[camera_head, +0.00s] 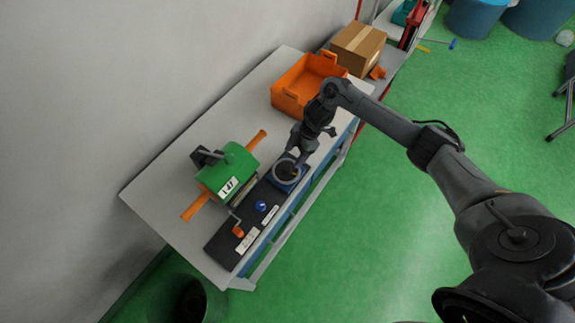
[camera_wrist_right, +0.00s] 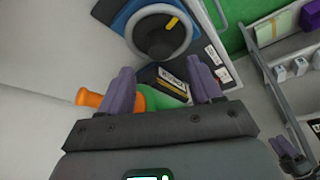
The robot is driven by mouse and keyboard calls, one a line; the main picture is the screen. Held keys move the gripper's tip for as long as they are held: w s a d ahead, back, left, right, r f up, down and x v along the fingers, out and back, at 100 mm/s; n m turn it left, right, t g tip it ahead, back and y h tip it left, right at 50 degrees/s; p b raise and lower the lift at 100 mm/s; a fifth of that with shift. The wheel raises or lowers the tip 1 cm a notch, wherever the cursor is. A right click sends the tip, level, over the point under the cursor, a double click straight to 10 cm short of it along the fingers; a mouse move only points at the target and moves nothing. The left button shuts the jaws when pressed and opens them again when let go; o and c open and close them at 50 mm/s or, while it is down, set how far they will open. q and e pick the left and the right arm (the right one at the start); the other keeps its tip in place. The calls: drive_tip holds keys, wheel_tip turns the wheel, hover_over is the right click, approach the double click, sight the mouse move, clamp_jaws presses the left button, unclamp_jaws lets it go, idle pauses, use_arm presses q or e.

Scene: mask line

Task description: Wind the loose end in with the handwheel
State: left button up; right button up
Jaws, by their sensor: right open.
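The green machine (camera_head: 228,170) stands on the grey table, with an orange bar (camera_head: 194,208) sticking out on two sides. A small crank with an orange knob (camera_head: 238,232) is beside it on a black panel. A round dial in a grey ring on a blue base (camera_head: 288,172) is at the panel's far end; the wrist view shows it with a black centre and yellow mark (camera_wrist_right: 172,22). My right gripper (camera_wrist_right: 162,88) is open and empty, with purple fingers, above the table near the dial.
A blue knob (camera_head: 261,206) and white labels are on the black panel. An orange bin (camera_head: 292,101) and a cardboard box (camera_head: 358,46) stand farther back. A wall runs along the table's left side. The green floor to the right is mostly open.

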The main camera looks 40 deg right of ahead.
sight(287, 167)
drive_tip(key=shift+x, duration=3.55)
drive_tip(key=shift+c, duration=0.4)
drive_tip(key=shift+r, duration=0.1)
drive_tip(key=c, duration=1)
